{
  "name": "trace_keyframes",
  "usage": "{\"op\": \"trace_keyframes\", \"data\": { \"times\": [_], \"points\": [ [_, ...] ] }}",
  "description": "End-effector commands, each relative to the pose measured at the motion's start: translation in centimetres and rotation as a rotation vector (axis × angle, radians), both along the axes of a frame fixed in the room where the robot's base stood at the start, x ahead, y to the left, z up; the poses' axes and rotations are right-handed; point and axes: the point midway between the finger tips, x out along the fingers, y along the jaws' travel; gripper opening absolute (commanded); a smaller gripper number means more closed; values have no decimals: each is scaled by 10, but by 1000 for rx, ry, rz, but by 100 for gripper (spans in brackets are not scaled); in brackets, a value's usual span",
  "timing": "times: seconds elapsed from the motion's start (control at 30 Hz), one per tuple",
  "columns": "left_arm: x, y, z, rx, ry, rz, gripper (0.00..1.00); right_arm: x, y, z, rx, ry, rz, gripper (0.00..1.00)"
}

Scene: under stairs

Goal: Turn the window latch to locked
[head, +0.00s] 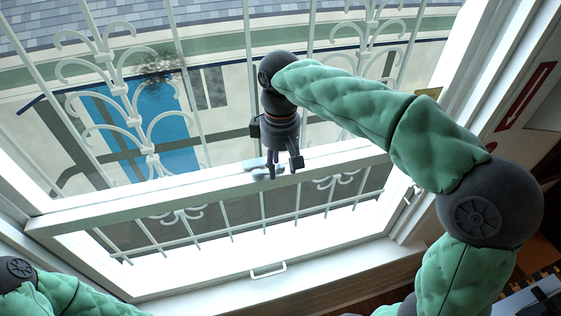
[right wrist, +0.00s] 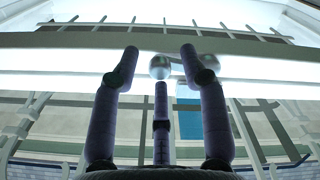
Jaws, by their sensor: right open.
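The window latch (head: 256,164) is a small pale grey piece on the white middle rail of the window in the head view. In the right wrist view the latch (right wrist: 160,67) shows as a round silvery knob with a pale part reaching right, partly behind a finger. My right gripper (head: 284,170) is open, pointing down at the rail, with its fingers around or just in front of the latch. In the right wrist view its dark fingers (right wrist: 160,75) are spread and empty; contact with the latch cannot be told. My left gripper is out of view.
The white window frame (head: 120,202) surrounds the latch. White scrolled bars (head: 128,118) stand behind the glass. A white handle (head: 267,271) sits on the lower rail. A red sign with an arrow (head: 526,97) is on the right wall.

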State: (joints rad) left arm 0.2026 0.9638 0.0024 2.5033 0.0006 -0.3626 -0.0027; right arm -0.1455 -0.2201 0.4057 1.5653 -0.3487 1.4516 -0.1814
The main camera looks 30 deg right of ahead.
Motion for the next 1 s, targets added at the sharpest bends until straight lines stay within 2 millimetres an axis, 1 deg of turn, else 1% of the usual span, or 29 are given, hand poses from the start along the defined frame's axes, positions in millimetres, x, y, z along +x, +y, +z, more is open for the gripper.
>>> {"op": "trace_keyframes", "data": {
  "times": [0.07,0.1,0.17,0.2,0.23,0.27,0.47,0.8,1.0],
  "points": [
    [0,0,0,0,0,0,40,0,0,0,0,0,0,44],
    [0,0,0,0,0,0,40,0,0,0,0,0,0,42],
    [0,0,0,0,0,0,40,0,0,0,0,0,0,25],
    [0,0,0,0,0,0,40,0,0,0,0,0,0,13],
    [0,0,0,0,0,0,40,0,0,0,0,0,0,5],
    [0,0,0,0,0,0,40,0,0,0,0,0,0,0],
    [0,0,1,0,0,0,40,1,0,1,0,0,8,0],
    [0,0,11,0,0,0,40,9,-4,1,0,0,174,0],
    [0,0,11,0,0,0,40,10,-4,1,0,-2,186,0]
  ]
}}
